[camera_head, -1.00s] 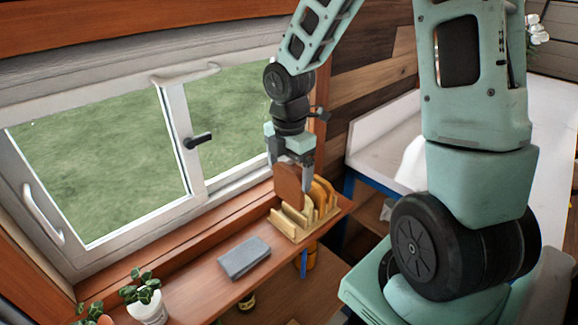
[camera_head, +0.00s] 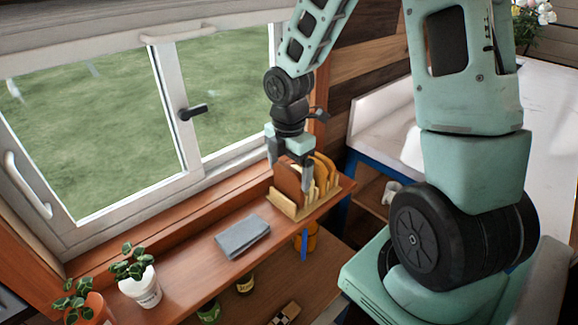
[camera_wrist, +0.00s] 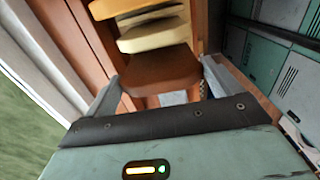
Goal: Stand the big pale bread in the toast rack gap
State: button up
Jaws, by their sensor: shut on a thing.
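My gripper (camera_head: 290,170) points down over the toast rack (camera_head: 284,208) and is shut on a large brown bread slice (camera_head: 287,182). The slice is upright; in the wrist view its brown edge (camera_wrist: 160,74) spans the space between the fingers. Its lower part is among the slats at the rack's left, but I cannot tell whether it touches the base. Other slices (camera_head: 325,170) stand in the rack to the right. In the wrist view a paler slice (camera_wrist: 155,37) is just beyond the held one. The held slice looks darker than "pale".
The wooden rack stands at the right end of a window shelf (camera_head: 190,258). A grey folded cloth (camera_head: 242,237) lies left of it, with potted plants (camera_head: 140,285) farther left. The window (camera_head: 110,120) is close behind. Shelf between cloth and rack is clear.

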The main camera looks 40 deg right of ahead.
jog(key=shift+f, duration=0.2)
jog(key=o, duration=0.8)
jog(key=shift+c, duration=0.2)
jog(key=shift+r, duration=0.1)
notch_tip(320, 180, up, 17)
jog(key=s+a+f+m+b, duration=0.25)
jog(key=a+f, duration=0.25)
jog(key=a, duration=0.3)
jog(key=s+a+f+m+b, duration=0.2)
jog(key=s+a+f+m, duration=0.15)
jog(key=a, duration=0.45)
jog(key=s+a+f+m+b, duration=0.3)
jog(key=s+a+f, duration=0.3)
jog(key=s, duration=0.5)
jog(key=shift+s+a+f+m+y, duration=0.3)
jog(key=shift+s+a+f+m, duration=0.1)
jog(key=shift+f+m, duration=0.35)
